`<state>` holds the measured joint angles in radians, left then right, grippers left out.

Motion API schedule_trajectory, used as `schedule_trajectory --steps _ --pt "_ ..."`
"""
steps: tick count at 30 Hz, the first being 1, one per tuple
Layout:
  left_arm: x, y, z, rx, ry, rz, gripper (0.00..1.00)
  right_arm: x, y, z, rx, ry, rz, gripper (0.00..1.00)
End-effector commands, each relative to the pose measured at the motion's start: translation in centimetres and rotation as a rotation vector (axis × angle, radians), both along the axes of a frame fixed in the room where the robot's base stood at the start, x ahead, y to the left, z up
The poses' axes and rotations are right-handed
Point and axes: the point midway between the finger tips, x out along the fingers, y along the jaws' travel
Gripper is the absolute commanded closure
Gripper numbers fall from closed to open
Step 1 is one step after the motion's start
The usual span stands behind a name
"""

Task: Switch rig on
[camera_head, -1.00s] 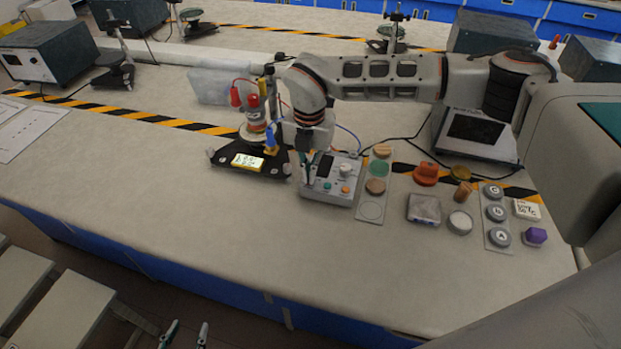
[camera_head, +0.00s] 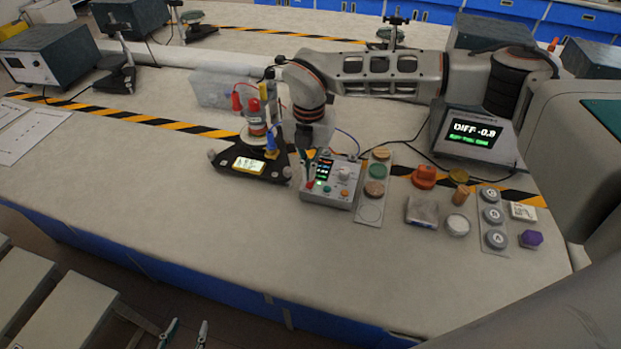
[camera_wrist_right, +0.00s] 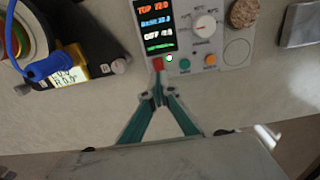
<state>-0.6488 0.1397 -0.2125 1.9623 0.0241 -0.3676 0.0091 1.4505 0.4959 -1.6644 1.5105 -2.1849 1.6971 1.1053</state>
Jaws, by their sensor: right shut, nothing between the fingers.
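The rig's grey control box (camera_head: 345,200) stands on the bench with its small screen (camera_head: 324,170) lit in coloured lines; the box also shows in the right wrist view (camera_wrist_right: 222,48). A red switch (camera_wrist_right: 158,64) is on its front left corner, beside a glowing green light (camera_wrist_right: 169,58). My right gripper (camera_head: 307,184) is shut and empty at that corner, its tips (camera_wrist_right: 158,90) just in front of the switch; I cannot tell whether they touch. My left gripper (camera_head: 186,331) is at the bottom edge, its fingers apart.
A black stand (camera_head: 232,170) with a coil and yellow meter is left of the box. A lit monitor (camera_head: 473,137) reading DIFF -0.8 is at the back right. A strip of discs (camera_head: 371,209) and several small samples lie right of the box. The front bench is clear.

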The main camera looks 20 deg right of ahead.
Motion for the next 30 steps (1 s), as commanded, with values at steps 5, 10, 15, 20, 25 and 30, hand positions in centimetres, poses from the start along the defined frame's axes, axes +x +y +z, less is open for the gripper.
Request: schedule_trajectory --steps 5,10,15,20,25,30 --pt "0.0 0.0 1.0 0.000 0.000 0.000 0.60 0.0 0.0 1.5 0.000 0.000 0.000 1.00" --pt "0.0 0.0 1.6 0.000 0.000 0.000 0.60 0.0 0.0 2.7 0.000 0.000 0.000 1.00" --pt "0.0 0.0 2.2 0.000 0.001 0.000 0.60 0.0 0.0 3.9 0.000 -0.001 0.001 1.00" --pt "0.0 0.0 2.3 0.000 0.001 0.000 0.60 0.0 0.0 4.2 0.000 0.000 0.001 1.00" --pt "0.0 0.0 2.2 0.000 0.001 0.000 0.60 0.0 0.0 4.1 0.000 0.000 0.001 1.00" --pt "0.0 0.0 2.2 0.000 0.001 0.000 0.60 0.0 0.0 4.1 0.000 0.000 0.000 1.00"
